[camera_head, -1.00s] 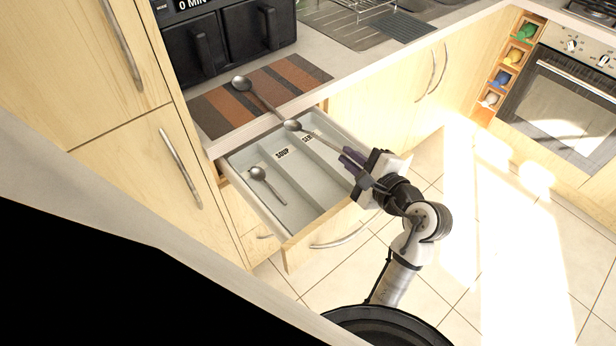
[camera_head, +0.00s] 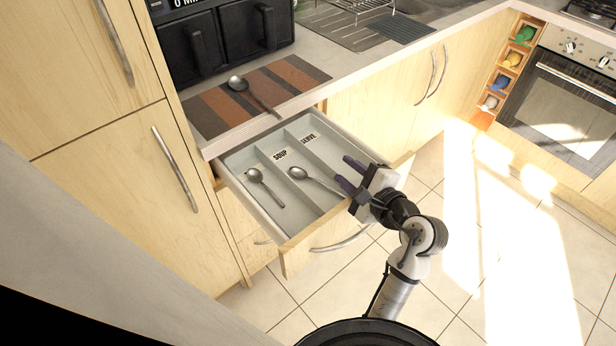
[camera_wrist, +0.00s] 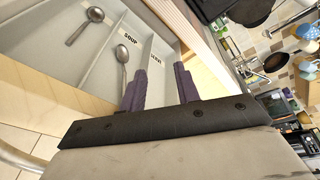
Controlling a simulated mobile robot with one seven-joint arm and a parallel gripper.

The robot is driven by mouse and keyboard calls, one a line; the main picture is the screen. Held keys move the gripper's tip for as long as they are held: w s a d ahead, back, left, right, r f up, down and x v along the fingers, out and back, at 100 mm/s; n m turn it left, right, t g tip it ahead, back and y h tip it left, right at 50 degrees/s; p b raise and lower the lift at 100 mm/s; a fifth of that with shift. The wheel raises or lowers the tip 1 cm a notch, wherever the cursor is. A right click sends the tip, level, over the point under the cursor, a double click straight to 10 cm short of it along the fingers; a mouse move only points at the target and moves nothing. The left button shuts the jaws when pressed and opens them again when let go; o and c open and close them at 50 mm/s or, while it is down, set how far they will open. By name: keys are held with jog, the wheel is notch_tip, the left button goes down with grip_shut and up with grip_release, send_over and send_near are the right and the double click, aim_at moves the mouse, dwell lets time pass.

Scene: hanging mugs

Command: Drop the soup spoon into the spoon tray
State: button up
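The soup spoon (camera_head: 316,182) is metal and lies in the open drawer, its bowl just in front of the SOUP label (camera_head: 281,155). It also shows in the wrist view (camera_wrist: 123,60), apart from my fingers. I cannot tell whether its handle rests on a divider. Another metal spoon (camera_head: 265,185) lies to its left in the drawer. The drawer tray (camera_head: 325,150) is light grey with dividers and a SERVE label on the right. My gripper (camera_head: 343,170) is open and empty above the drawer's right side; its two purple fingers (camera_wrist: 160,75) stand apart.
A larger spoon (camera_head: 255,97) lies on a brown striped mat (camera_head: 290,75) on the counter behind the drawer. A black appliance (camera_head: 225,40) stands behind it. The wooden drawer front (camera_head: 300,255) and tall cabinets at left bound the space. The floor at right is clear.

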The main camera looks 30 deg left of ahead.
jog(key=shift+f, duration=0.1)
jog(key=b+v, duration=0.3)
jog(key=v, duration=1.1)
jog(key=shift+a, duration=0.1)
